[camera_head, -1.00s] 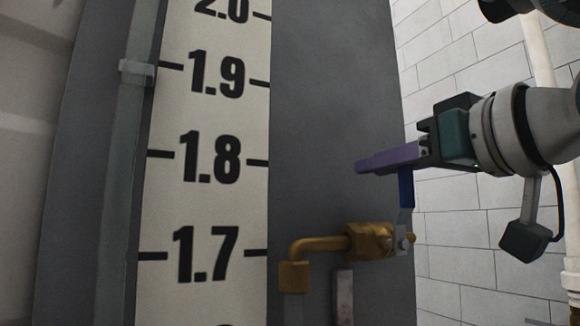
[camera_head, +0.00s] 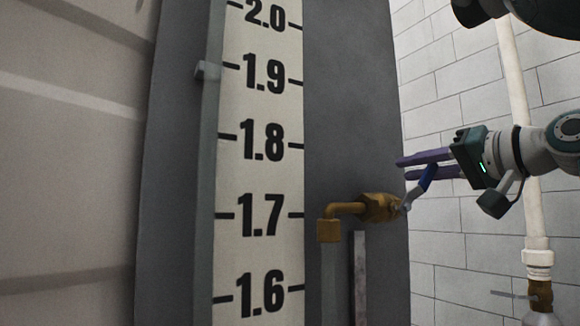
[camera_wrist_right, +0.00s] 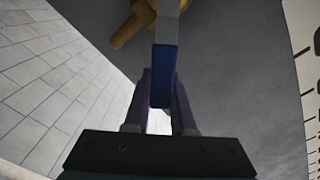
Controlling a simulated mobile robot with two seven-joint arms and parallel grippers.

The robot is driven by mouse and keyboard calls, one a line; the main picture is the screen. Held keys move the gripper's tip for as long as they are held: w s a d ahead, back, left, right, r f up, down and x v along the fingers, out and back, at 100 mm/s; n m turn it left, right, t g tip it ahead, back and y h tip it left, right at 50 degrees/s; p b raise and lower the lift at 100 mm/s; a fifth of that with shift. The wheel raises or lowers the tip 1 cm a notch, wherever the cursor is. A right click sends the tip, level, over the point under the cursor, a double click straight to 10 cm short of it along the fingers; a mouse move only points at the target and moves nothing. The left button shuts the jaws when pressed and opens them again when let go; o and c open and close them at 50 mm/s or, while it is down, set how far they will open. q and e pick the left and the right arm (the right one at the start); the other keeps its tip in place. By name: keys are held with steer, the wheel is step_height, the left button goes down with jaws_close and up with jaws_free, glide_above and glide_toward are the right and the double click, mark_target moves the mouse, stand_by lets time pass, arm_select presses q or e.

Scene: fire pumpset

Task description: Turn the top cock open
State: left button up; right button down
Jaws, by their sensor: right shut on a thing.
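The top cock (camera_head: 378,207) is a brass valve with a bent brass spout, fixed beside the white level scale in the head view. Its lever has a blue sleeve (camera_head: 428,178) and slants up and to the right from the valve. My right gripper (camera_head: 424,166) comes in from the right, its purple fingers either side of the blue sleeve. In the right wrist view the fingers (camera_wrist_right: 161,95) are shut on the blue handle (camera_wrist_right: 164,75), with the brass body (camera_wrist_right: 136,22) beyond it. My left gripper is not in view.
The scale board (camera_head: 262,150) with black numbers stands left of the cock. A grey panel (camera_head: 350,90) lies behind it. A white vertical pipe (camera_head: 522,150) with a brass valve (camera_head: 540,295) runs down the brick wall at right.

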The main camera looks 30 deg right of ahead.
mark_target(425, 188)
step_height(425, 188, down, 6)
steer(key=d+m+b, duration=0.1)
steer(key=d+m, duration=0.1)
steer(key=m, duration=0.7)
steer(key=shift+d+f, duration=0.25)
steer(key=shift+d, duration=0.05)
steer(key=shift+w, duration=0.1)
steer(key=c, duration=0.7)
jaws_free()
steer(key=shift+c, duration=0.2)
